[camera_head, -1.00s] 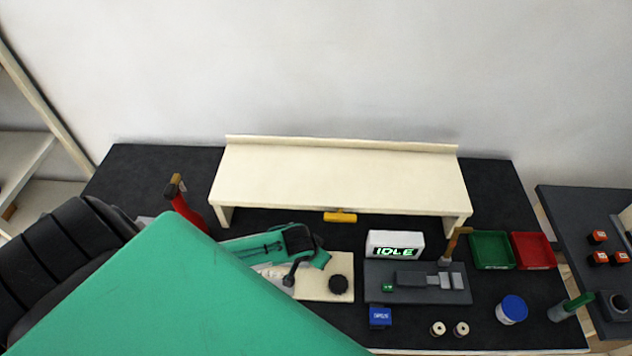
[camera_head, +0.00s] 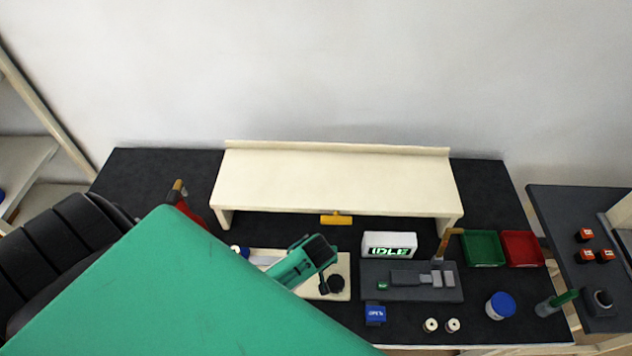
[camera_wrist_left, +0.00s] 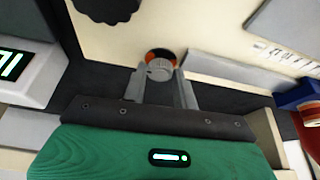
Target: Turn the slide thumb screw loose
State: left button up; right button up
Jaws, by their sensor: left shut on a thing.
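The slide thumb screw (camera_wrist_left: 160,66) shows in the left wrist view as a small round grey head with an orange-and-dark ring behind it. My left gripper (camera_wrist_left: 160,84) has its two grey fingers on either side of the head and is shut on it. In the head view my left gripper (camera_head: 324,288) is low over the cream board (camera_head: 344,264), and the screw is hidden there. A black scalloped knob (camera_wrist_left: 106,8) on the board is beside the gripper, apart from it; it also shows in the head view (camera_head: 337,283). My right gripper is out of view.
A white IDLE display (camera_head: 389,244) and a dark plate with grey blocks (camera_head: 410,292) stand right of the board. A cream shelf (camera_head: 335,180) spans behind. A red-handled tool (camera_head: 186,208) is at left. Green (camera_head: 483,249) and red (camera_head: 522,249) bins sit at right.

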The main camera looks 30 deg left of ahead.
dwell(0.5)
pick_arm(q)
jog(key=o, duration=1)
jog(key=shift+c, duration=0.2)
jog(key=shift+r, duration=0.1)
jog(key=shift+d+r, duration=0.1)
jog(key=shift+r, duration=0.15)
jog(key=b+v, duration=0.3)
jog(key=v, duration=1)
jog(key=shift+s, duration=0.1)
